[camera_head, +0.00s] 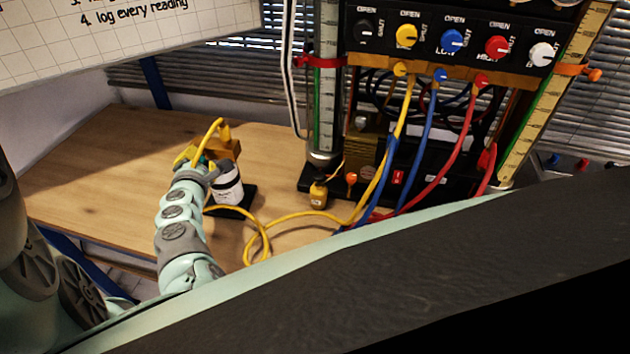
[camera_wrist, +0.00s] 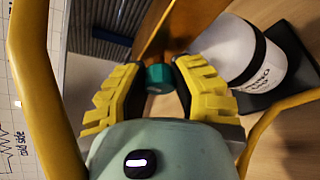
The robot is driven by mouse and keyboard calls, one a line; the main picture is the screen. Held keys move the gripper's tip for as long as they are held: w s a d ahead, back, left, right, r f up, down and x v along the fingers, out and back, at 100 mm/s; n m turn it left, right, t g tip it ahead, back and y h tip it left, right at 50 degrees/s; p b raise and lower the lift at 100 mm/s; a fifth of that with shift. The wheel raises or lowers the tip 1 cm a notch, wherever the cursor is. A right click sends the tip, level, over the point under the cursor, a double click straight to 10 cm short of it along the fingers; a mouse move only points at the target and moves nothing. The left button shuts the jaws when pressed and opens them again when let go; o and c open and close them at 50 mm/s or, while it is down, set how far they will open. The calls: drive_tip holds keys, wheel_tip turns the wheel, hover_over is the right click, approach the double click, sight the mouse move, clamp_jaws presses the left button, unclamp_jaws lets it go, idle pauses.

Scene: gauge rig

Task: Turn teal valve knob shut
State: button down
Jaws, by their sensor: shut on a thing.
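The teal valve knob (camera_wrist: 159,78) shows in the wrist view between the yellow finger pads of my gripper (camera_wrist: 153,84). The fingers are closed in on its two sides, and part of the knob is hidden by them. The knob sits in front of an orange-brown bracket (camera_wrist: 168,30). In the head view my gripper (camera_head: 195,155) is at the bracket (camera_head: 226,148) on the wooden table, and the knob is hard to make out there. Any open or shut mark on this knob is not visible.
A white canister (camera_head: 227,184) with a black band stands beside the gripper on a dark base. A yellow hose (camera_head: 262,232) loops close by towards the gauge rig. The rig's panel (camera_head: 455,38) has several coloured knobs. Bare wooden table (camera_head: 90,165) lies to the left.

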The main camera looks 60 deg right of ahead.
drive_tip(key=f+m+t+b, duration=0.1)
drive_tip(key=m+b, duration=0.1)
drive_tip(key=b, duration=0.4)
drive_tip(key=shift+f+m+t, duration=0.15)
drive_tip(key=shift+m+t, duration=0.15)
drive_tip(key=shift+m, duration=0.1)
drive_tip(key=m+t+h+b, duration=0.1)
drive_tip(key=m+b, duration=0.3)
drive_tip(key=b, duration=0.5)
drive_tip(key=m+t+h+b, duration=0.1)
drive_tip(key=m+b, duration=0.3)
drive_tip(key=b, duration=0.4)
drive_tip(key=shift+m+h, duration=0.3)
drive_tip(key=shift+h, duration=0.2)
drive_tip(key=m+h+b, duration=0.1)
drive_tip(key=m+b, duration=0.2)
drive_tip(key=b, duration=0.1)
drive_tip(key=shift+b, duration=0.3)
drive_tip(key=shift+r+m+h+b, duration=0.3)
drive_tip(key=shift+m+b, duration=0.4)
drive_tip(key=shift+b, duration=0.05)
drive_tip(key=shift+r, duration=0.1)
drive_tip(key=c, duration=0.7)
unclamp_jaws()
drive_tip(key=shift+r, duration=0.1)
